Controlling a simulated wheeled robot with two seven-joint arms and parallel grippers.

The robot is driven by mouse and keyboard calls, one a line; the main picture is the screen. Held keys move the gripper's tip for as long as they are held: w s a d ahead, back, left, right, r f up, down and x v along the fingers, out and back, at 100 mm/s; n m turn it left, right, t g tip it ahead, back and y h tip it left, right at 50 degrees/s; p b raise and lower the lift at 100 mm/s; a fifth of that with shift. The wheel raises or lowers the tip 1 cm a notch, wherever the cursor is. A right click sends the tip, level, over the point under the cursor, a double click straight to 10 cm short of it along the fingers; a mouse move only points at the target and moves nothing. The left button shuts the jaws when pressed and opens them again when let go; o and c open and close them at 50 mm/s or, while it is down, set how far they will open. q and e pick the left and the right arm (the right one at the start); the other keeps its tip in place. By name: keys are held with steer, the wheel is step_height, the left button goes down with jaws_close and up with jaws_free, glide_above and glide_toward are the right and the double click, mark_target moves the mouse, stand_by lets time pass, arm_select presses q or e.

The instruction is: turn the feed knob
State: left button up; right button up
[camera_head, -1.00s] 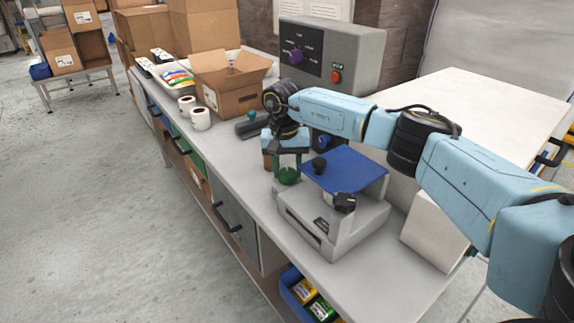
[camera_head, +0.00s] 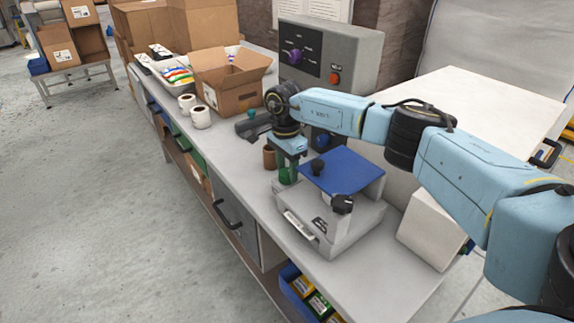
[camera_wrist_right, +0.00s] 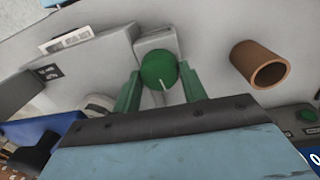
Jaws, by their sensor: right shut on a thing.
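The feed knob is a round green knob (camera_wrist_right: 159,69) with a pale pointer line, on a small block at the side of the grey weigher (camera_head: 345,226). In the head view the knob (camera_head: 288,175) is mostly covered by my right gripper (camera_head: 290,163). In the right wrist view the two green fingers of my right gripper (camera_wrist_right: 161,88) stand on either side of the knob, shut on it. The pointer line runs toward the lower part of that view, slightly right. My left gripper is not in view.
The weigher carries a blue tray (camera_head: 345,170) and a black knob (camera_head: 342,204). A grey control box (camera_head: 350,50) and an open carton (camera_head: 229,90) stand farther back.

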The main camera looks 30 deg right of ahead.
steer(key=m+p, duration=0.1)
steer(key=m, duration=0.3)
steer(key=shift+d+r+m, duration=0.1)
steer(key=shift+r+m, duration=0.05)
steer(key=shift+m, duration=0.15)
steer(key=m+p, duration=0.1)
steer(key=m, duration=0.2)
steer(key=shift+m+p, duration=0.4)
steer(key=m+p, duration=0.2)
steer(key=m, duration=0.2)
steer(key=shift+s+y, duration=0.1)
steer(key=shift+y, duration=0.2)
steer(key=shift+m+t+p, duration=0.3)
steer(key=shift+m+p, duration=0.8)
steer(key=shift+m, duration=1.3)
steer(key=o, duration=1)
